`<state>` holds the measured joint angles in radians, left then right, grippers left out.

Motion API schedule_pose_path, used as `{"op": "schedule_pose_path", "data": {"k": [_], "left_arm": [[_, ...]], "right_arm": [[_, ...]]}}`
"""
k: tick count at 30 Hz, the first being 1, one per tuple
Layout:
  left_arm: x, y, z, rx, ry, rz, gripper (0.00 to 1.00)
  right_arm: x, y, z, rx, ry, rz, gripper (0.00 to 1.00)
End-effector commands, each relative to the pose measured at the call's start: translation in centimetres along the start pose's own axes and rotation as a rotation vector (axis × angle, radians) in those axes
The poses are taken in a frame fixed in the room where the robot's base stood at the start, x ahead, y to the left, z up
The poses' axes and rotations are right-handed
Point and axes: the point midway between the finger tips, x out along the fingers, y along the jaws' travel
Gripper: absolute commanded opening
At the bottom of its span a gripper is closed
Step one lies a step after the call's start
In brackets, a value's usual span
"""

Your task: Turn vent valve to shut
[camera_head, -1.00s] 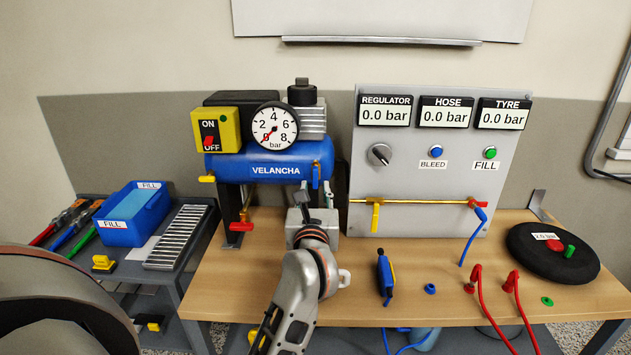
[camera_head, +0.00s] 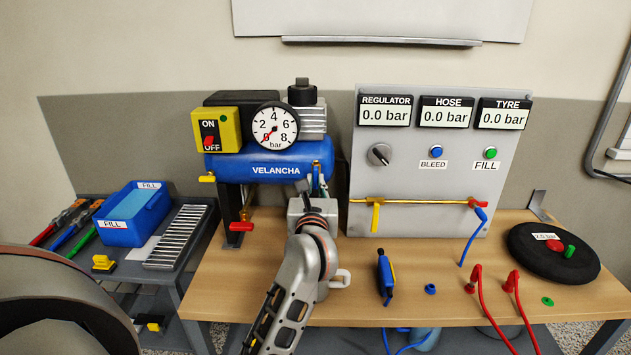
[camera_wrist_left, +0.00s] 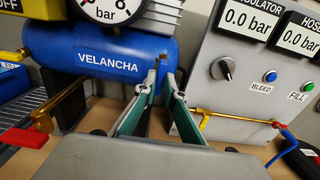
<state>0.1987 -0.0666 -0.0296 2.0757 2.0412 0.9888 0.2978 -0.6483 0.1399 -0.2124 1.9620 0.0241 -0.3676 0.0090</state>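No valve in view carries a readable vent label. My left gripper (camera_head: 313,188) is at the right end of the blue VELANCHA tank (camera_head: 265,162), by a small brass valve with a blue handle (camera_wrist_left: 163,69). In the left wrist view, its two teal-padded fingers (camera_wrist_left: 160,82) are apart, with their tips close to this valve; I cannot tell whether they touch it. A yellow-handled valve (camera_head: 375,216) hangs from the brass pipe on the panel, its handle pointing down. A red-handled valve (camera_head: 241,227) is under the tank's left side. My right gripper is not in view.
The grey panel (camera_head: 420,170) stands close right of my gripper; its displays read 0.0 bar. A blue inflator tool (camera_head: 385,275), red hoses (camera_head: 476,285) and a black tyre (camera_head: 525,260) are on the wooden table (camera_head: 240,285). A blue bin (camera_head: 133,215) stands left.

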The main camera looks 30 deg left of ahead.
Motion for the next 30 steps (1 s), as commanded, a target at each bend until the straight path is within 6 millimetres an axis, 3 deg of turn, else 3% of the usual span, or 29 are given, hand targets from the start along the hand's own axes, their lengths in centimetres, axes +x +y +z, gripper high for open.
{"op": "schedule_pose_path", "data": {"k": [30], "left_arm": [[0.0, 0.0, 0.2, 0.326, 0.000, 0.000, 0.00]], "right_arm": [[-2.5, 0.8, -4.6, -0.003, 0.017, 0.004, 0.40]]}}
